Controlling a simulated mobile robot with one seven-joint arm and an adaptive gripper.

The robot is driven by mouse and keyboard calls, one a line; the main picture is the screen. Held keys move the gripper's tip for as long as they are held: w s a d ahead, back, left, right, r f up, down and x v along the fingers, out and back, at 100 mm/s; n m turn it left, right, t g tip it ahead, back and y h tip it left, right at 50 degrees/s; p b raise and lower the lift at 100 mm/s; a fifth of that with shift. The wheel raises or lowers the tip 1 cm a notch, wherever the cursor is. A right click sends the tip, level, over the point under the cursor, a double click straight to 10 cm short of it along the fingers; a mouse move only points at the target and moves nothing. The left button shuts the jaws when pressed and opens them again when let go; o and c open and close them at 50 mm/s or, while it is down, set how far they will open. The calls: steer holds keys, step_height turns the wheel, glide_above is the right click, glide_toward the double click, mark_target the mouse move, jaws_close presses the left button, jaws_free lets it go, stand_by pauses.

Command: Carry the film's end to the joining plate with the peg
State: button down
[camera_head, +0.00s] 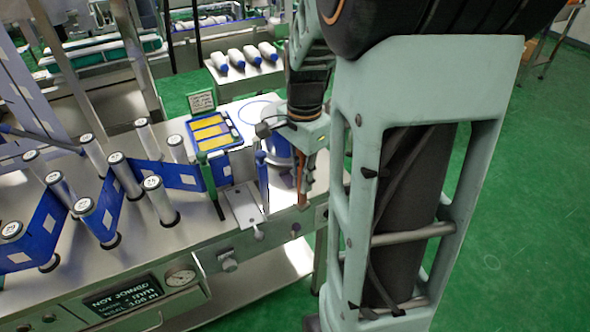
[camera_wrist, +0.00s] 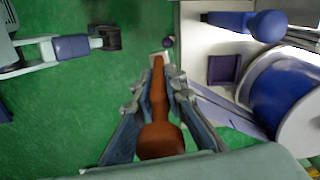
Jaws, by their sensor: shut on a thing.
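My gripper (camera_wrist: 156,100) is shut on the rust-brown peg (camera_wrist: 160,138), which lies lengthwise between the fingers in the wrist view. In the head view the peg (camera_head: 302,188) hangs below my gripper (camera_head: 305,165), at the machine's right end. The joining plate (camera_head: 243,206) is a pale metal plate left of my gripper, apart from it. Blue film (camera_head: 151,172) with white patches winds around the rollers and reaches the plate's left side. A blue film roll (camera_head: 277,146) sits behind my gripper; it also shows in the wrist view (camera_wrist: 281,92). Whether film is on the peg's tip is unclear.
Several metal rollers (camera_head: 124,175) stand left of the plate. A blue tray (camera_head: 212,129) with yellow strips and a sign stand behind it. A blue-topped lever (camera_head: 262,172) rises between the plate and my gripper. A front display (camera_head: 122,297) reads "NOT JOINED".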

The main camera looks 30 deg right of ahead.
steer(key=w+a+p, duration=0.3)
steer(key=w+a, duration=0.9)
steer(key=shift+w+p, duration=0.3)
stand_by(0.4)
steer(key=shift+f+b, duration=0.4)
steer(key=shift+f, duration=0.35)
steer(key=shift+f, duration=0.3)
steer(key=c, duration=1.2)
jaws_free()
steer(key=shift+s, duration=0.1)
steer(key=o, duration=1.2)
